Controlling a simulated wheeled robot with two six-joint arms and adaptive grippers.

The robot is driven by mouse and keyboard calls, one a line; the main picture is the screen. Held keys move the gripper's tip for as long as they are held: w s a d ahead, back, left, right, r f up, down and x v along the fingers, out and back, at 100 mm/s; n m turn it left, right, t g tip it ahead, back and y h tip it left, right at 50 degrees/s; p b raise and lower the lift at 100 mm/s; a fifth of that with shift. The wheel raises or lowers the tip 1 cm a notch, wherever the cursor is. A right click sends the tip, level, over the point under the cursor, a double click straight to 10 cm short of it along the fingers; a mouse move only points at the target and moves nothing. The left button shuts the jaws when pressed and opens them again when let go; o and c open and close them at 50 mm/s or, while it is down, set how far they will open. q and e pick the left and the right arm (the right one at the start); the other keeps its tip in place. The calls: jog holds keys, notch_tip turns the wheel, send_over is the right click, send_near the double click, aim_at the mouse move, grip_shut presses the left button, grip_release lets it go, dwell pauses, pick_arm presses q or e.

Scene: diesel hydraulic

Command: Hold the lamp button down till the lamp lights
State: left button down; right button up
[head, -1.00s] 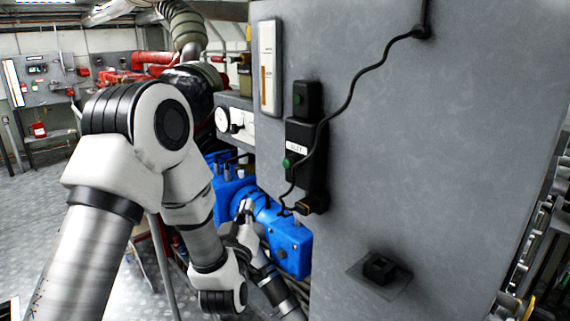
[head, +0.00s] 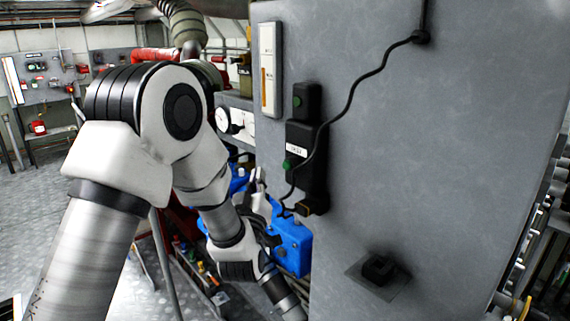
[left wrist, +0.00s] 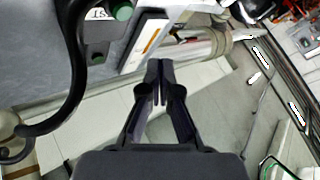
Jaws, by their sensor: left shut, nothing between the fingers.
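The lamp button is a green round button (head: 289,164) on the left side of a black box (head: 306,175) with a white label, mounted on the grey panel. A smaller black box (head: 306,100) with a dark green round face, perhaps the lamp, sits just above; it looks unlit. In the left wrist view the green button (left wrist: 122,11) is at the top, up and left of my left gripper (left wrist: 158,68). That gripper is shut and empty, apart from the button. In the head view it is small and hard to make out left of the box. My right gripper is not in view.
A black cable (head: 350,98) runs down the grey panel (head: 450,130) across the box. A white gauge strip (head: 269,68) is left of the boxes. Blue machinery (head: 292,247) lies below, and a dark square fitting (head: 378,269) projects lower right.

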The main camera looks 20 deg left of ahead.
aim_at(287, 165)
pick_arm(q)
jog(key=shift+w+d, duration=0.3)
jog(key=shift+w, duration=0.45)
jog(key=shift+w+d, duration=0.35)
jog(key=shift+w, duration=0.45)
jog(key=shift+w+d, duration=0.3)
jog(key=shift+w, duration=0.45)
jog(key=shift+w+d+b, duration=0.15)
jog(key=shift+w+b, duration=0.2)
jog(key=shift+w+d, duration=0.2)
jog(key=shift+w, duration=0.3)
dwell(0.5)
jog(key=shift+s+a+b, duration=0.2)
jog(key=shift+s+b, duration=0.1)
jog(key=shift+s, duration=0.15)
jog(key=shift+s+a+b, duration=0.2)
jog(key=shift+s+b, duration=0.1)
jog(key=shift+s, duration=0.15)
